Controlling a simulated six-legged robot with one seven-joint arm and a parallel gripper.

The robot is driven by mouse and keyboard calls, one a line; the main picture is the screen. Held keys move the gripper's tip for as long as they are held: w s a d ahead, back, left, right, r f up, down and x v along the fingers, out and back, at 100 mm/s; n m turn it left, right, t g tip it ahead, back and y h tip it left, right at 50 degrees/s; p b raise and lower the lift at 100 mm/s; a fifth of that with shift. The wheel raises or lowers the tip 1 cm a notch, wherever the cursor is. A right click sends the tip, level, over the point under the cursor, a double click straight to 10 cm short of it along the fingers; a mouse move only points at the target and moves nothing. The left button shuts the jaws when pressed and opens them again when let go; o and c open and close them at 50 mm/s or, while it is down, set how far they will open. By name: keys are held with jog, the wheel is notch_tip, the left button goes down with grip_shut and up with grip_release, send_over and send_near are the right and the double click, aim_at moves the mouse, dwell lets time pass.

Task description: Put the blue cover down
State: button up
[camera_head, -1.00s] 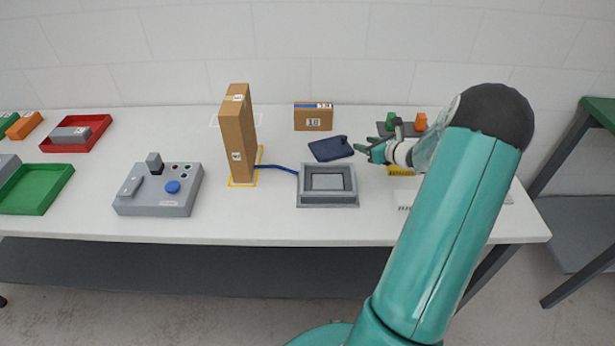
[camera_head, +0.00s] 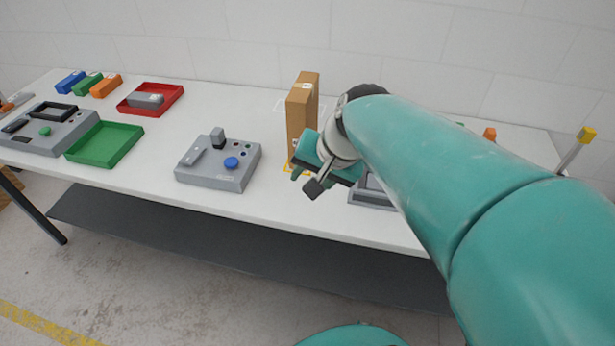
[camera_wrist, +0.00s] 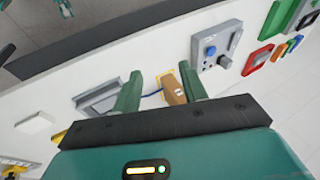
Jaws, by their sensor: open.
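My gripper (camera_head: 303,165) hangs over the table in the head view, in front of the tall brown box (camera_head: 297,118). In the wrist view my gripper (camera_wrist: 160,88) is open, with no cover between its fingers. The brown box (camera_wrist: 174,90) shows beyond the gap. The grey recessed fixture (camera_head: 371,194) stands right of my gripper, partly hidden by my arm; it also shows in the wrist view (camera_wrist: 104,97). I cannot make out the blue cover in either current view.
A grey control box (camera_head: 213,176) with a blue button stands left of my gripper. A green tray (camera_head: 104,144), a red tray (camera_head: 136,107) and another grey box (camera_head: 45,137) stand further left. Bare table lies between them. My arm hides much of the right side.

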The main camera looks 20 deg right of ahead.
jog(key=s+a+r+n+h, duration=0.1)
jog(key=s+n+h, duration=0.1)
jog(key=s+n, duration=0.4)
jog(key=shift+s+a+r+n+t, duration=0.25)
jog(key=shift+s+r+n+t, duration=0.15)
jog(key=shift+s, duration=0.7)
